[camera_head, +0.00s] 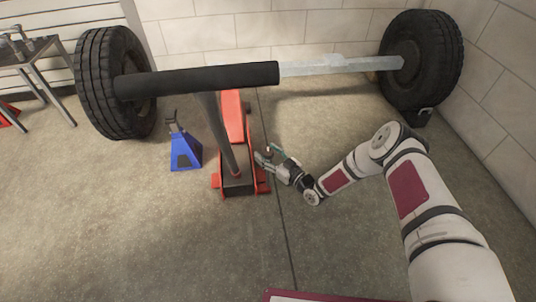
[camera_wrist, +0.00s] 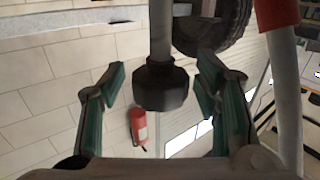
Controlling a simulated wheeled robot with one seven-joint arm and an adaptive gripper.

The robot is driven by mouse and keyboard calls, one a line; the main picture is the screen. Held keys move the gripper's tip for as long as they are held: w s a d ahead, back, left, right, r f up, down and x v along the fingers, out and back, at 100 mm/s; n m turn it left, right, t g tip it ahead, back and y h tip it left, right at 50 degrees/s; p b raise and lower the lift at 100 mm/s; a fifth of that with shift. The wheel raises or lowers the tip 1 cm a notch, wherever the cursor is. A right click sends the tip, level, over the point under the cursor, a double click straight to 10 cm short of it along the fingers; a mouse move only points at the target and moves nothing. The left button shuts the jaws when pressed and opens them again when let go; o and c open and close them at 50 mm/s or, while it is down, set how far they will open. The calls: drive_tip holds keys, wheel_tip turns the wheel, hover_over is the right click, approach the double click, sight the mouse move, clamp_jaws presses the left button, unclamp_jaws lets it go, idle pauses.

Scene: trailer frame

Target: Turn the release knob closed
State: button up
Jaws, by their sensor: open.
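The red floor jack (camera_head: 233,118) stands on the floor under the axle, its dark handle (camera_head: 218,133) rising from the near end. My gripper (camera_head: 268,157) is low beside the jack's near right side. In the wrist view, my gripper (camera_wrist: 160,80) is open, with green-padded fingers to the left and right of a dark faceted knob (camera_wrist: 162,88) on a grey shaft (camera_wrist: 161,35). The knob looks like the release knob and shows a gap on both sides. Its depth between the fingers is hard to tell. The knob is not distinct in the head view.
The axle (camera_head: 340,67) spans two tires, left (camera_head: 112,85) and right (camera_head: 425,60), with a thick dark bar (camera_head: 200,80) over the jack. A blue jack stand (camera_head: 185,153) stands left. A metal table (camera_head: 30,55) is at far left.

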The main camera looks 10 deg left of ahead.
drive_tip(key=c, duration=1.1)
drive_tip(key=shift+c, duration=0.2)
drive_tip(key=shift+s+m+t+h, duration=0.1)
drive_tip(key=shift+m+t+h, duration=0.2)
drive_tip(key=shift+m, duration=0.1)
drive_tip(key=m+t+h+p, duration=0.1)
drive_tip(key=m+t+h, duration=0.2)
drive_tip(key=h, duration=0.1)
drive_tip(key=shift+a+m+t+h+p, duration=0.1)
drive_tip(key=shift+m+t+h+p, duration=0.2)
drive_tip(key=shift+t+p, duration=0.1)
drive_tip(key=m+t+h, duration=0.1)
drive_tip(key=h, duration=0.1)
drive_tip(key=m+h, duration=0.2)
drive_tip(key=h, duration=0.1)
drive_tip(key=shift+f+m+t, duration=0.1)
drive_tip(key=shift+m+t, duration=0.2)
drive_tip(key=shift+t, duration=0.1)
drive_tip(key=m+h, duration=0.1)
drive_tip(key=h, duration=0.2)
drive_tip(key=m+h, duration=0.2)
drive_tip(key=h, duration=0.1)
drive_tip(key=shift+m, duration=0.3)
drive_tip(key=shift+m+g+h+b, duration=0.4)
drive_tip(key=shift+m+h+b, duration=0.45)
drive_tip(key=shift+m+h, duration=0.9)
drive_tip(key=shift+h, duration=0.65)
